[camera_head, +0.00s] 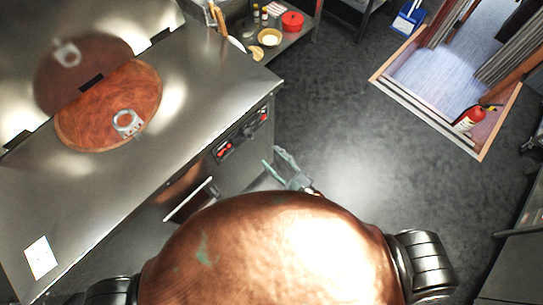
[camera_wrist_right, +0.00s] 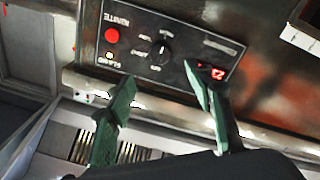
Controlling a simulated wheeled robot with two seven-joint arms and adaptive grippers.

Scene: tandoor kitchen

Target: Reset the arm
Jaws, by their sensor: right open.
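My right gripper (camera_head: 272,157) is in front of the steel counter (camera_head: 200,120), on the floor side of its front edge. In the right wrist view my right gripper (camera_wrist_right: 158,76) has its two green fingers spread apart with nothing between them. Beyond the fingers is a dark control panel (camera_wrist_right: 190,45) with a black knob, a red button and a small red display. I cannot tell from these frames whether the fingers touch the panel; none of my left gripper shows.
A round wooden board (camera_head: 85,125) with a small metal item (camera_head: 127,123) lies on the counter. A white card (camera_head: 40,257) lies at the counter's near left. A side shelf at the back holds a red pot (camera_head: 292,21). Open floor (camera_head: 335,130) lies to the right; a fire extinguisher (camera_head: 469,118) stands by the doorway.

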